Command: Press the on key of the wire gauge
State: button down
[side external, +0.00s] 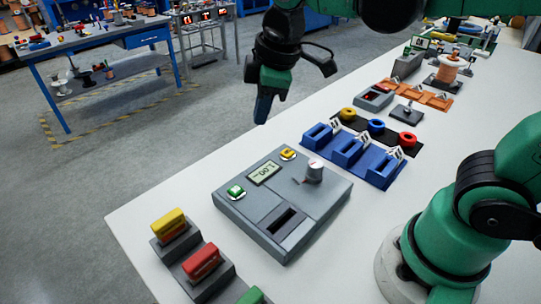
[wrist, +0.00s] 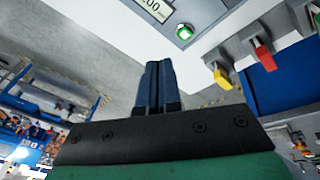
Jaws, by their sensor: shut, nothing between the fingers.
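The wire gauge (side external: 330,194) is a flat grey box on the white bench, with a display reading 1.00, a green key (side external: 236,192), a yellow key (side external: 288,154), a knob (side external: 314,172) and a dark slot. I cannot read which key is marked on. In the wrist view the green key (wrist: 184,32) and part of the display (wrist: 155,8) show at the top. My gripper (side external: 263,118) is shut and empty, its blue fingers pointing down, above and apart from the gauge. The fingers also show in the wrist view (wrist: 158,66), with the green key up and right of them.
Yellow (side external: 168,225) and red (side external: 201,262) blocks sit in grey holders at the bench's near end. A blue slotted rack (side external: 345,152) and coloured rings (side external: 376,127) lie beyond the gauge. The bench (side external: 130,214) is bare along its left edge.

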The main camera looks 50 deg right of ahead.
aim_at(236, 189)
jog(key=a+n+g, duration=0.1)
jog(key=n, duration=0.1)
jog(key=w+a+n+g, duration=0.1)
jog(key=a+n, duration=0.1)
jog(key=n, duration=0.1)
jog(key=w+a+r+n+g, duration=0.1)
jog(key=a+n, duration=0.1)
jog(key=n, duration=0.1)
jog(key=shift+w+r+h, duration=0.1)
jog(key=shift+w+h, duration=0.05)
jog(key=shift+h, duration=0.15)
notch_tip(236, 189, down, 14)
jog(key=shift+d+f, duration=0.1)
dwell(0.4)
